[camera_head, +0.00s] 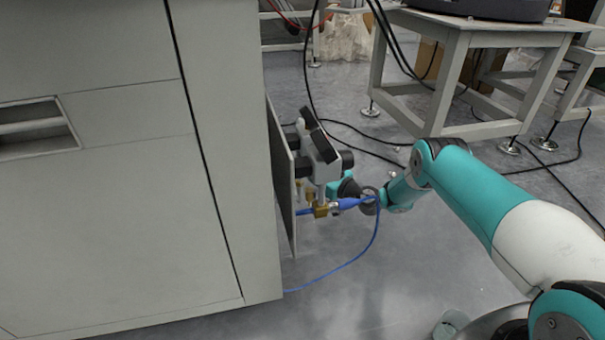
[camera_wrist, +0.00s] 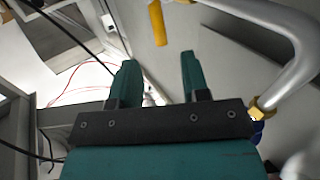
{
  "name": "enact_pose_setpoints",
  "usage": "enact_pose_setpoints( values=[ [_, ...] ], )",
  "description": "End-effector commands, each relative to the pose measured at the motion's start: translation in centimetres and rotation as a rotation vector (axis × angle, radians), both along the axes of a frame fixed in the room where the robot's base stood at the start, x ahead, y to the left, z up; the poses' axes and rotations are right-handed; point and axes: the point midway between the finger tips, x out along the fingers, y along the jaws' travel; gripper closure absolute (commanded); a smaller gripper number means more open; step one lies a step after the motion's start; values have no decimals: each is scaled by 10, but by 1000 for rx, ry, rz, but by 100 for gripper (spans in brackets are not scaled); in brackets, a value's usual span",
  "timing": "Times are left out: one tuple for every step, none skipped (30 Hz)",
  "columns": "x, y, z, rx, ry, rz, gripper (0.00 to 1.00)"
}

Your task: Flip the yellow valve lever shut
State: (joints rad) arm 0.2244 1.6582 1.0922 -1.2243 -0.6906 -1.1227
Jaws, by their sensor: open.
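The yellow valve lever (camera_wrist: 157,24) shows in the wrist view as a short yellow bar near the top, by a pale panel. My gripper (camera_wrist: 158,72) is open, with its two teal fingers apart and nothing between them. The lever lies beyond the fingertips, between their lines, and looks apart from them. In the head view my gripper is partly hidden beside the valve fittings, and I cannot pick out the lever for sure. Brass fittings (camera_head: 321,210) with a blue hose (camera_head: 352,203) sit on the panel (camera_head: 282,180) there.
A bent silver pipe (camera_wrist: 298,45) with a brass nut (camera_wrist: 262,108) curves close to the right of my gripper. A large grey cabinet (camera_head: 120,190) fills the left of the head view. A grey table (camera_head: 455,60) stands behind, with black cables (camera_head: 355,130) on the floor.

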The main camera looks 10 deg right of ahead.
Motion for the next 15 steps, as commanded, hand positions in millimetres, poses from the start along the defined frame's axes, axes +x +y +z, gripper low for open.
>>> enact_pose_setpoints(
  values=[
    [10, 8, -7, -2, -6, 4, 58],
    [16, 12, -7, -3, -6, 3, 58],
    [23, 16, -6, -2, -6, 2, 58],
    [28, 20, -6, -2, -6, 3, 58],
    [33, 23, -6, -2, -6, 3, 58],
    [39, 27, -6, -2, -5, 2, 58],
    [43, 30, -5, -1, -5, 1, 58],
    [47, 32, -5, -1, -5, 2, 58],
    [51, 34, -5, -1, -3, 1, 58],
    [54, 36, -4, -1, -3, 2, 58],
    [57, 38, -4, -1, -2, 2, 58],
    [60, 40, -3, -2, -1, 2, 58],
    [61, 41, -3, 0, 0, 1, 58],
    [63, 41, -2, -1, 0, 1, 58],
    [64, 42, -1, -1, -1, 0, 58]
  ],
)
